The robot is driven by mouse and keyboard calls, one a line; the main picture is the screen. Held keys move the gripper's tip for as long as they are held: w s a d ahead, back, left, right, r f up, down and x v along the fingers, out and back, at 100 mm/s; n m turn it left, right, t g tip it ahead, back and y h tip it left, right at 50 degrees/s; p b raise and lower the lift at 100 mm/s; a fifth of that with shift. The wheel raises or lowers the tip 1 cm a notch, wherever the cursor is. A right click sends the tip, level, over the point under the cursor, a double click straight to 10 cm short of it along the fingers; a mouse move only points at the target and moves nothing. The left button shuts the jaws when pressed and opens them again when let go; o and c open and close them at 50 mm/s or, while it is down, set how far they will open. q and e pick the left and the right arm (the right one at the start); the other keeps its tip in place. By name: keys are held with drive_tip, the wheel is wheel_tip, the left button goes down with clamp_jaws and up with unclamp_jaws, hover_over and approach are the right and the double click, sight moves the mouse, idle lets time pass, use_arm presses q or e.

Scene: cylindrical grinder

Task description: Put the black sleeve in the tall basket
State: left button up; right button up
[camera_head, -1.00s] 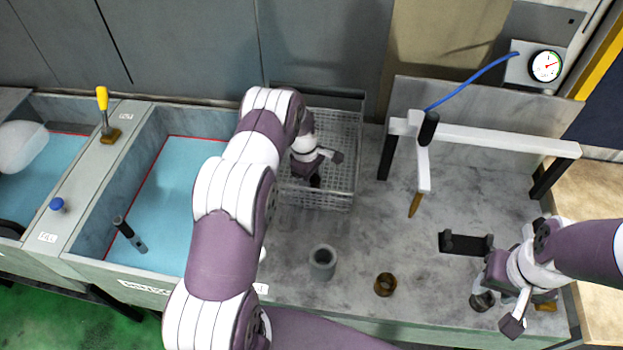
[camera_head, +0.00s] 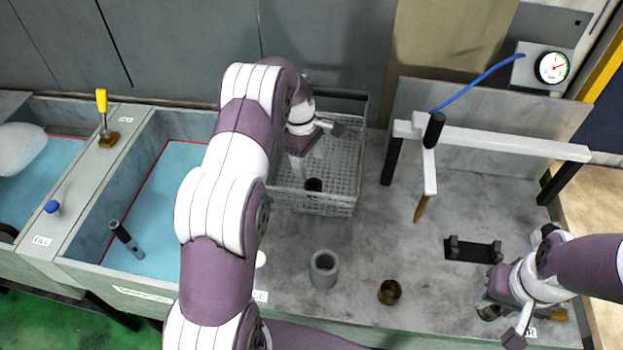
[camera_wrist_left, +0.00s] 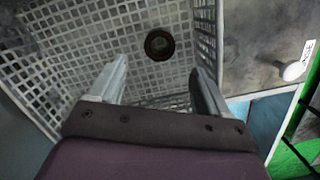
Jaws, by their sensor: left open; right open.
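The tall basket (camera_head: 345,190) is a grey wire-mesh basket at the back middle of the bench. The black sleeve (camera_head: 314,185) stands on its mesh floor; in the left wrist view the sleeve (camera_wrist_left: 159,44) shows as a dark ring with a hole, apart from the fingers. My left gripper (camera_head: 298,170) is over the basket, open and empty; in the left wrist view its two fingers (camera_wrist_left: 158,85) are spread with nothing between them. My right gripper (camera_head: 492,310) is low at the right front of the bench, partly hidden by its own wrist.
A grey sleeve (camera_head: 323,268) and a brown ring (camera_head: 389,291) stand on the bench front. A black holder (camera_head: 472,250) lies at the right. A white-beamed frame (camera_head: 500,142) stands behind. A blue-floored tank (camera_head: 165,205) is at the left.

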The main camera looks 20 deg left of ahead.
use_arm(q)
drive_tip(key=s+d+r+m+y, duration=0.1)
drive_tip(key=s+d+r+m, duration=0.4)
drive_tip(key=s+r+m, duration=0.35)
drive_tip(key=s+d+m, duration=0.2)
drive_tip(key=s+m, duration=0.2)
drive_tip(key=s, duration=0.3)
drive_tip(key=s+d+r+m+t, duration=0.1)
drive_tip(key=s+m, duration=0.3)
drive_tip(key=s, duration=0.4)
drive_tip(key=shift+s+d+t+y, duration=0.3)
drive_tip(key=shift+d+y, duration=0.1)
drive_tip(key=shift+d, duration=0.1)
